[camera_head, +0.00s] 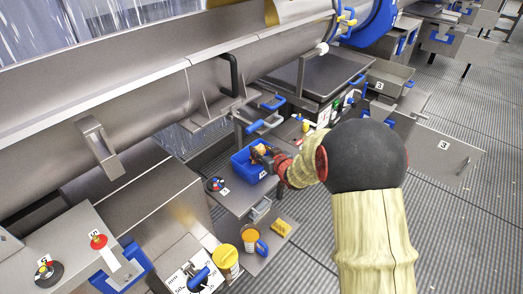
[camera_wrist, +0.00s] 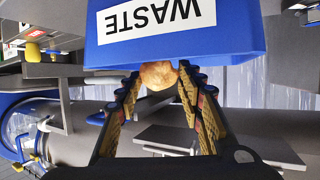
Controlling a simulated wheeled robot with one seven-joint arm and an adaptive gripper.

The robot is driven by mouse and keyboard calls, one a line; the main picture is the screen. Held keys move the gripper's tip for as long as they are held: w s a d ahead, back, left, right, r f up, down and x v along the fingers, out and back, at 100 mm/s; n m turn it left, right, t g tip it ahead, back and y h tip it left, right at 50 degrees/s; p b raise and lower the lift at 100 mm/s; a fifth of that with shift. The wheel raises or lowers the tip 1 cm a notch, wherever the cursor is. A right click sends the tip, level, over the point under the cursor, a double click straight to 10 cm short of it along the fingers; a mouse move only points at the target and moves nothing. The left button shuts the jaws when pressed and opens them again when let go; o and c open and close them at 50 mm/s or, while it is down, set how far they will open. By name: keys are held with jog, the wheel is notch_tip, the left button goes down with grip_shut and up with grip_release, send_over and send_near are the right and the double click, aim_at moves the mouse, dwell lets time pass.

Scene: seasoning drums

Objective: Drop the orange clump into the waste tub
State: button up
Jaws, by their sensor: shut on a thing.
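The blue waste tub (camera_head: 241,162) stands on a grey metal stand in the middle of the head view. In the wrist view its wall (camera_wrist: 235,42) fills the top, with an upside-down WASTE label. My gripper (camera_head: 259,150) is at the tub's right side in the head view. In the wrist view its two yellow-padded fingers (camera_wrist: 158,82) are shut on the orange clump (camera_wrist: 158,74), a rounded lump between the tips. The clump overlaps the edge of the tub's wall there.
A long steel drum (camera_head: 150,110) runs behind the tub. Blue-handled levers (camera_head: 265,118) are close behind it.

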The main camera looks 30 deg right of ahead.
jog(key=o, duration=1.1)
jog(key=shift+o, duration=0.2)
jog(key=v, duration=1.2)
jog(key=shift+f, duration=0.1)
